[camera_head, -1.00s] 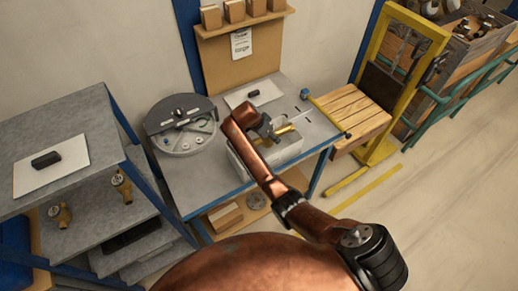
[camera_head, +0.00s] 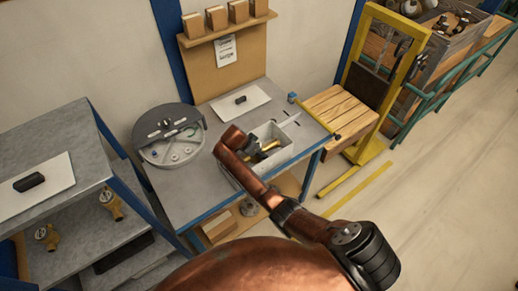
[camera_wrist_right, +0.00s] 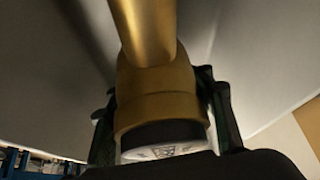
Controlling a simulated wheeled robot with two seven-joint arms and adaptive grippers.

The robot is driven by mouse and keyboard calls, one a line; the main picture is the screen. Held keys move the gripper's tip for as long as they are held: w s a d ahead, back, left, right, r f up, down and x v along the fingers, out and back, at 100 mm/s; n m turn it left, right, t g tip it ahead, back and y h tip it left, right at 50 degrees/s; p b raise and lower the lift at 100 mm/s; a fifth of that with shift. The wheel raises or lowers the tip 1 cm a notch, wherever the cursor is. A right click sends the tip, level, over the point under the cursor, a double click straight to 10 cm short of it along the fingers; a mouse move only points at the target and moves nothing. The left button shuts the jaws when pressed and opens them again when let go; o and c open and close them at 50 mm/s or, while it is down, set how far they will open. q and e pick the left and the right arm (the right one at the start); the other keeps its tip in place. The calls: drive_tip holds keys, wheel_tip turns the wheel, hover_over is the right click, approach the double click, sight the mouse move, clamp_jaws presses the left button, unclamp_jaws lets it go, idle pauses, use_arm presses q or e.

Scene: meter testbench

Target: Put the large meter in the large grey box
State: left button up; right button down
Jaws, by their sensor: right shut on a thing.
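The large meter (camera_wrist_right: 160,95) is a brass body with a pipe and a dark-rimmed white face, seen close up in the right wrist view. My right gripper (camera_wrist_right: 165,125) is shut on it, with a finger on each side. In the head view the brass meter (camera_head: 268,147) shows beside my right gripper (camera_head: 252,152), over the opening of the large grey box (camera_head: 286,153). The box stands on the workbench, partly hidden by my copper arm. Whether the meter touches the box floor cannot be told. My left gripper is not in view.
On the workbench (camera_head: 185,190) are a round grey fixture (camera_head: 170,150) and a white sheet with a black block (camera_head: 240,100). Two brass meters (camera_head: 47,236) (camera_head: 110,203) stand on the left shelf. A yellow-framed cart (camera_head: 340,110) stands right of the bench.

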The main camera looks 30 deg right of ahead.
drive_tip(key=shift+w+f, duration=0.15)
drive_tip(key=shift+f, duration=0.55)
drive_tip(key=c, duration=1.5)
unclamp_jaws()
drive_tip(key=shift+f, duration=0.25)
drive_tip(key=o, duration=0.6)
drive_tip(key=shift+c, duration=0.2)
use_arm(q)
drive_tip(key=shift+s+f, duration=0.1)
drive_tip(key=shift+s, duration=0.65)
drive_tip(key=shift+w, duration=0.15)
use_arm(e)
drive_tip(key=shift+r, duration=0.15)
drive_tip(key=shift+a+r, duration=0.15)
drive_tip(key=shift+a, duration=0.05)
use_arm(q)
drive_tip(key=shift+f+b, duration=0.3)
drive_tip(key=shift+b, duration=0.05)
use_arm(e)
drive_tip(key=v, duration=1.1)
drive_tip(key=shift+s+a+r, duration=0.15)
drive_tip(key=shift+s+r, duration=0.05)
drive_tip(key=shift+r, duration=0.15)
